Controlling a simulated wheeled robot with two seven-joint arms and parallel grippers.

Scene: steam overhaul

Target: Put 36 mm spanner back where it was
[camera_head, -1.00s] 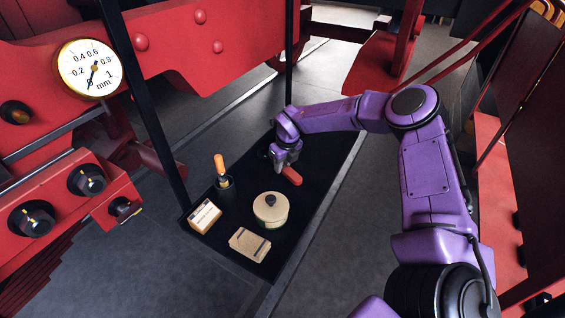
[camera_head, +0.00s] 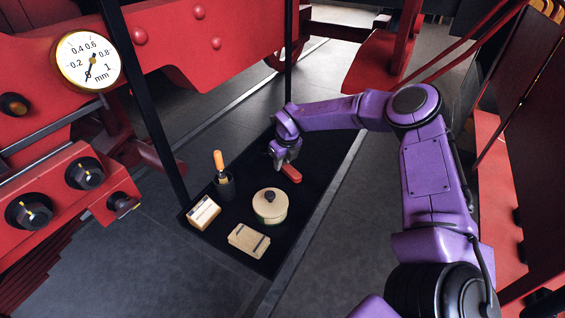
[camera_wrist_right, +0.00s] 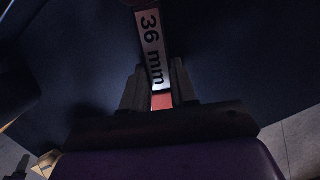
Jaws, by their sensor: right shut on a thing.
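The 36 mm spanner shows in the right wrist view as a pale shank (camera_wrist_right: 151,45) marked "36 mm", with a bit of red near the fingers. In the head view its red handle (camera_head: 291,173) sticks out beside my right gripper (camera_head: 281,161). My right gripper, also in the right wrist view (camera_wrist_right: 157,88), is shut on the spanner at or just over the black mat (camera_head: 318,165). I cannot tell whether the spanner touches the mat. The spanner's head is hidden in the head view. My left gripper is not in view.
On the near part of the mat stand a round cream tin (camera_head: 270,205), a dark cup with an orange-handled tool (camera_head: 222,175), a small box (camera_head: 204,212) and a flat tan block (camera_head: 248,240). A black post (camera_head: 150,110) rises at the mat's left edge. A dial gauge (camera_head: 88,62) is at upper left.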

